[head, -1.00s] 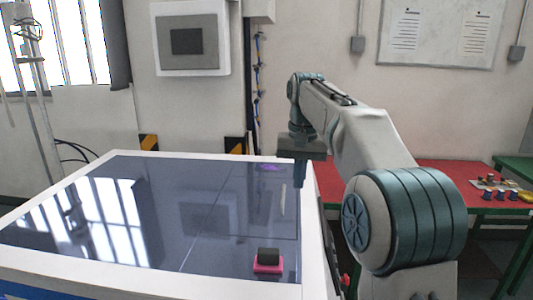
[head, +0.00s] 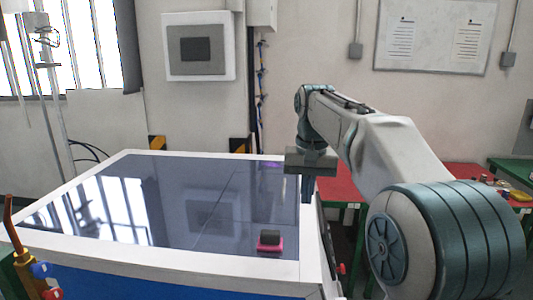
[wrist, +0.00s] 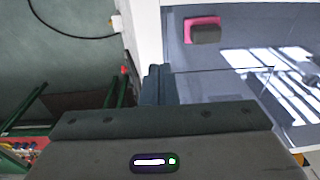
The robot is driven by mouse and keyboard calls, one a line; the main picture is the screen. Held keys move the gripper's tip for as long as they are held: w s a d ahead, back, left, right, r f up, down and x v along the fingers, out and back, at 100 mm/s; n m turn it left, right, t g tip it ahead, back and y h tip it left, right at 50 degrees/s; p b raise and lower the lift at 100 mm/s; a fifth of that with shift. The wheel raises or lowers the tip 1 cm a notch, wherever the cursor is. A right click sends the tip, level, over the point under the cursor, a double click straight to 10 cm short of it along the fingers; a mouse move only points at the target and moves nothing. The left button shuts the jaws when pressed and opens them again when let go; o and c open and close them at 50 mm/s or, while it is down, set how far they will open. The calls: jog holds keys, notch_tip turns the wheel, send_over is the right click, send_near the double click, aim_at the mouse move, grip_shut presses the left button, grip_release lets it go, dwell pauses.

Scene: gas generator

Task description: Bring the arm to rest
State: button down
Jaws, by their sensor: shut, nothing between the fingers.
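My arm reaches forward on the right of the head view, with its wrist bent down. My gripper (head: 307,188) points down over the right edge of the white-framed table with a dark glossy top (head: 160,262). In the wrist view my gripper (wrist: 157,72) shows its fingers together, with nothing between them. A small pink block with a black top (head: 270,241) stands on the dark top near its front right corner, apart from the gripper. It also shows in the wrist view (wrist: 203,30).
A red-topped table (head: 340,190) stands behind my arm on the right, with small parts at its far end. A grey box (head: 199,46) and a whiteboard (head: 436,36) are on the wall. A copper pipe piece with blue and red knobs (head: 22,254) shows at lower left.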

jog(key=s+d+f+t, duration=0.1)
jog(key=s+d+f, duration=0.1)
jog(key=s+f, duration=0.3)
jog(key=s+d+f+n+t, duration=0.1)
jog(key=s+f, duration=0.4)
jog(key=s, duration=0.7)
jog(key=s+d+f+t, duration=0.1)
jog(key=s+d+f, duration=0.1)
jog(key=s+f, duration=0.3)
jog(key=s, duration=0.3)
jog(key=shift+s+d, duration=0.2)
jog(key=shift+d, duration=0.2)
